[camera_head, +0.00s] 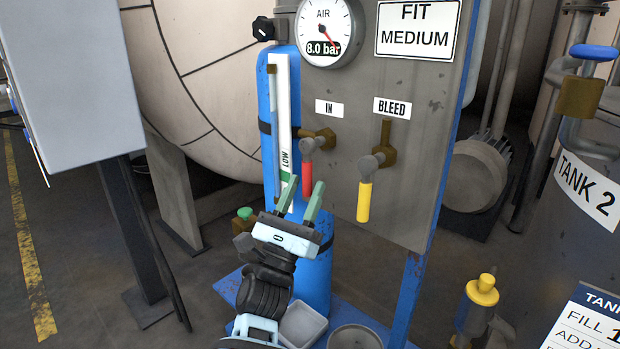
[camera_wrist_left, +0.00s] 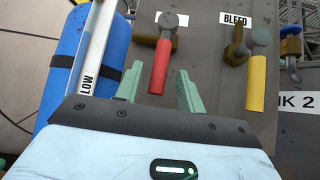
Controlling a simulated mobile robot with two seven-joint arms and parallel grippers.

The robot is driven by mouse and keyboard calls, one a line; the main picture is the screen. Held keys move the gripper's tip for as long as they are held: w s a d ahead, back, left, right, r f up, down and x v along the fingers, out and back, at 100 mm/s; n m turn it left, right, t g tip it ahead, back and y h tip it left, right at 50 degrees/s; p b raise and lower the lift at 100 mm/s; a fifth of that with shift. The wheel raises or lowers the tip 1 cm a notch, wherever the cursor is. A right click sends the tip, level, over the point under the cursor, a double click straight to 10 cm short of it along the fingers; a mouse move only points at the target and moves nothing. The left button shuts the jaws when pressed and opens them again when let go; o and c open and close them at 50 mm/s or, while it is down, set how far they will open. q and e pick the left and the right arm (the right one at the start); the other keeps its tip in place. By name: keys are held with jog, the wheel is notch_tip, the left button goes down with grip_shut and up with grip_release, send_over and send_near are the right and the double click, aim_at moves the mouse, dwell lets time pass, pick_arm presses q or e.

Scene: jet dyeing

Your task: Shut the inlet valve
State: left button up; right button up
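The inlet valve, under the IN label (camera_head: 329,109), has a red handle (camera_head: 307,168) hanging straight down from a brass and grey body. The handle also shows in the left wrist view (camera_wrist_left: 160,68). My left gripper (camera_head: 306,184) is open, with its green fingers pointing up at the panel. In the left wrist view the fingertips (camera_wrist_left: 159,78) lie on either side of the handle's lower end, with gaps showing. I cannot tell whether the fingers reach deep enough to surround it. My right gripper is not in view.
The bleed valve's yellow handle (camera_head: 364,200) hangs down to the right on the same grey panel (camera_head: 425,150). A blue cylinder (camera_head: 316,275) stands behind my left gripper. The gauge (camera_head: 324,30) reads 8.0 bar. A grey cabinet (camera_head: 75,80) stands at the left.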

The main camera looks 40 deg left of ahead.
aim_at(305, 188)
pick_arm(q)
jog(key=shift+v, duration=1.9)
